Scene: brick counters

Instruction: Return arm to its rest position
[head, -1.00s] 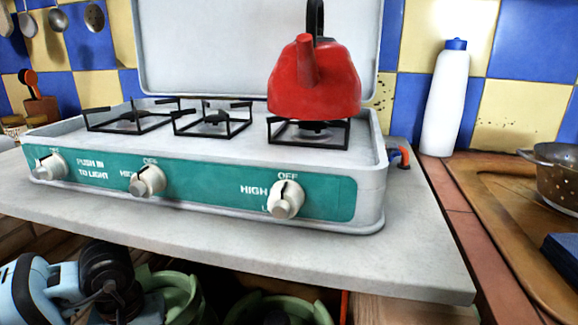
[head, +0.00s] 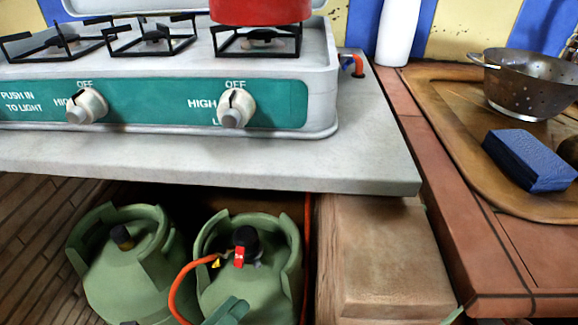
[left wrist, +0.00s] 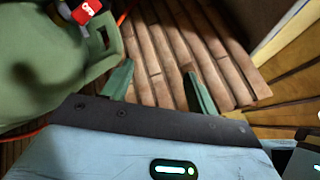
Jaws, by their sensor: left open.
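The green tapered tip of my left gripper (head: 228,312) shows at the bottom edge of the head view, in front of the right gas cylinder (head: 248,240). A second small green tip (head: 452,315) shows farther right; I cannot tell for certain which finger it is. In the left wrist view both fingers of my left gripper (left wrist: 159,72) are apart with nothing between them, over wooden planks. The left finger appears close to or overlapping the collar of a green cylinder (left wrist: 40,65). My right gripper cannot be made out.
The counter (head: 300,165) with the stove (head: 270,110) overhangs the cylinders, including the left one (head: 125,262). An orange hose (head: 180,285) leads from the right cylinder. A wooden block (head: 380,265) stands to its right. A colander (head: 520,85) and blue sponge (head: 530,160) rest on the right worktop.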

